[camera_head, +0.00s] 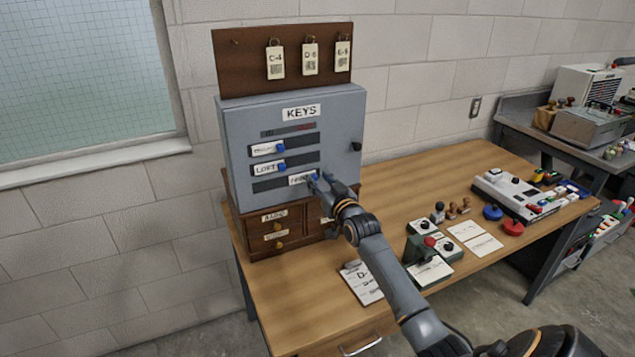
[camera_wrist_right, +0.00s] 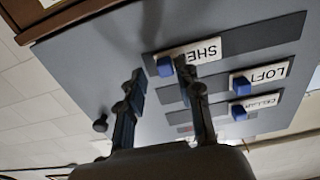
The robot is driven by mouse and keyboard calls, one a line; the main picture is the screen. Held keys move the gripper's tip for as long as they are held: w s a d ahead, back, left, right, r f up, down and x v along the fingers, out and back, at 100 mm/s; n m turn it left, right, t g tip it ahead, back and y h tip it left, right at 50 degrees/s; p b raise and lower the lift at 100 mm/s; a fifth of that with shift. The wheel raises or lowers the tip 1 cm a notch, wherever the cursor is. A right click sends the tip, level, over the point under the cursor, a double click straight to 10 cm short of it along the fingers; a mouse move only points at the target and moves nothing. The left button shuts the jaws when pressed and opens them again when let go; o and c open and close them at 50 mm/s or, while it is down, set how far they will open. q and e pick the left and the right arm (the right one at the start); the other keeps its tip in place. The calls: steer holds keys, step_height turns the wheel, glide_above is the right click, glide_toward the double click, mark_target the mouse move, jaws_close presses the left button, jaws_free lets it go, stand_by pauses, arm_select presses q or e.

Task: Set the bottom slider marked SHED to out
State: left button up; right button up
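The grey KEYS cabinet (camera_head: 235,140) stands on a small wooden drawer unit at the table's left end. Its bottom slider, the SHED plate (camera_head: 299,180), sits toward the right end of its dark slot, which is bare on the left. In the right wrist view, turned over, the SHED plate (camera_wrist_right: 200,50) carries a blue knob (camera_wrist_right: 165,67). My right gripper (camera_head: 322,181) is at this knob. In the wrist view the open fingers (camera_wrist_right: 161,72) stand on either side of the knob, with gaps visible; contact cannot be told. My left gripper is not in view.
The LOFT slider (camera_head: 269,168) and the top slider (camera_head: 267,149) sit toward the left of their slots. A dark round knob (camera_head: 356,146) projects at the cabinet's right edge. Key tags (camera_head: 310,58) hang above. Stamps, cards and devices crowd the table (camera_head: 400,185) to the right.

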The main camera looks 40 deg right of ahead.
steer(key=shift+d, duration=0.1)
steer(key=shift+a, duration=0.25)
steer(key=shift+s+a, duration=0.1)
steer(key=shift+s, duration=0.2)
steer(key=v, duration=1.1)
steer(key=shift+s+d, duration=0.2)
steer(key=shift+d, duration=0.05)
steer(key=shift+f, duration=0.15)
